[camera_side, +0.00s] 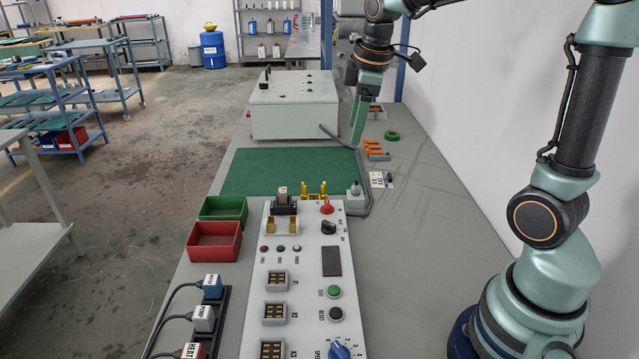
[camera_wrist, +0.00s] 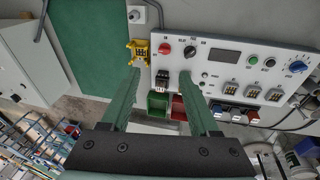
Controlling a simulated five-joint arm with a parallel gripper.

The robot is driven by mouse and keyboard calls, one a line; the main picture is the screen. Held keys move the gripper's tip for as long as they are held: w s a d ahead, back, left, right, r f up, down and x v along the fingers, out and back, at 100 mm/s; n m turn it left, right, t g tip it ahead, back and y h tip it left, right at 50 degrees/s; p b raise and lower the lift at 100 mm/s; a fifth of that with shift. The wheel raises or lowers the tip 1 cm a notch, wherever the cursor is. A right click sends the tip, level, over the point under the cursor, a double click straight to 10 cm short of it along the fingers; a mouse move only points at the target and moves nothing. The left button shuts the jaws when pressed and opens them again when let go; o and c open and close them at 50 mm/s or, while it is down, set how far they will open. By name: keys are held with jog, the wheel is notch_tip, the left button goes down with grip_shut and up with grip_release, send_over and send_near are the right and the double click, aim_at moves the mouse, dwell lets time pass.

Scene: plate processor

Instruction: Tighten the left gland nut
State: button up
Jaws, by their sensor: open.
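No nut can be made out clearly as the left gland nut. A small grey box (camera_side: 355,203) with a dark-tipped round fitting (camera_side: 355,187) on it stands at the far right corner of the control panel. A thick grey cable (camera_side: 366,178) runs beside it. The box also shows in the wrist view (camera_wrist: 136,14), at the top, beyond my fingertips. My gripper (camera_side: 358,138) points down above the bench, behind the box and near the white cabinet. In the wrist view my gripper (camera_wrist: 160,74) has its green fingers apart, with nothing held between them.
The white control panel (camera_side: 305,250) carries knobs, buttons and sockets. A green mat (camera_side: 265,172) lies behind it; green (camera_side: 222,207) and red (camera_side: 213,240) bins stand at left. A white cabinet (camera_side: 292,118) stands at the back. Orange parts (camera_side: 375,149) and a green ring (camera_side: 391,135) lie right.

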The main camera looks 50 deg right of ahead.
aim_at(356, 189)
jog(key=w+d+f+n+g, duration=0.3)
jog(key=w+d+f+n, duration=0.35)
jog(key=d+f, duration=0.3)
jog(key=shift+n+y, duration=0.3)
jog(key=shift+n, duration=0.15)
jog(key=f, duration=1.1)
jog(key=shift+s+d+f, duration=0.2)
jog(key=shift+d, duration=0.1)
grip_shut()
